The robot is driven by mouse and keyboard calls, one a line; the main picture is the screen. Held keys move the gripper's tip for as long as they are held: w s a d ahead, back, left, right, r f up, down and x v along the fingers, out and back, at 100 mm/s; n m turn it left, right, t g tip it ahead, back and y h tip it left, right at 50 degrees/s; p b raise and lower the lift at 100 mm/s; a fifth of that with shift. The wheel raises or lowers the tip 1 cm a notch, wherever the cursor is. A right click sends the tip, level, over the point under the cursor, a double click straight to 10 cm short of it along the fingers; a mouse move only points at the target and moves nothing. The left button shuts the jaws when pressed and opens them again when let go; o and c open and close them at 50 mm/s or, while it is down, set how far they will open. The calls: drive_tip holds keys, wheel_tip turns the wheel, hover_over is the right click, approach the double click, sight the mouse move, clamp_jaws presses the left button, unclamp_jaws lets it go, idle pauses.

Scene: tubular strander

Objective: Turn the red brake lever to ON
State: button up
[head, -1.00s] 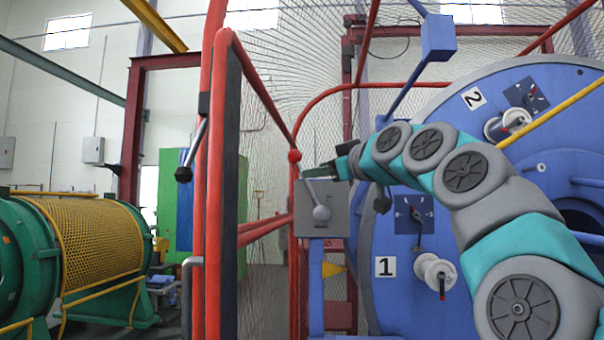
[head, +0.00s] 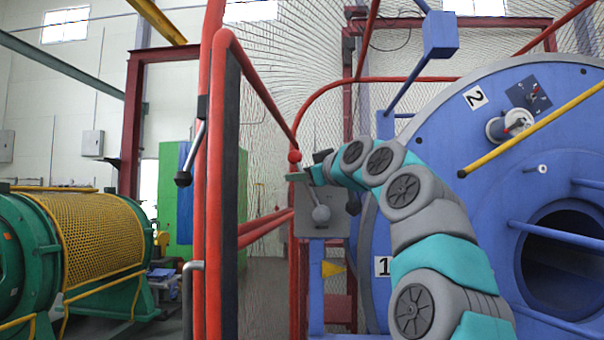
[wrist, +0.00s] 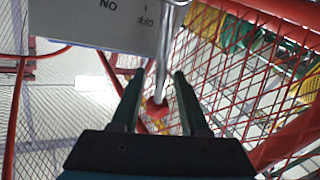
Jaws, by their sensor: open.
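The brake lever is a bare metal rod with a red ball knob (head: 294,156), rising up and left from a round grey hub (head: 320,214) on a grey box (head: 335,222). In the wrist view the box (wrist: 100,22) carries the marks OFF and ON, upside down, and the rod lies nearer OFF. My gripper (head: 298,177) is open at the lever, just below the knob. In the wrist view the rod and red knob (wrist: 157,108) show between the spread fingers (wrist: 158,80). I cannot tell whether either finger touches the rod. The fingers partly hide the rod in the head view.
A red tubular guard frame (head: 214,180) with wire mesh stands left of the box. The large blue strander disc (head: 440,160) is at the right, behind my arm. A green machine with a yellow mesh cover (head: 95,240) is at the far left.

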clamp_jaws()
idle(1.4)
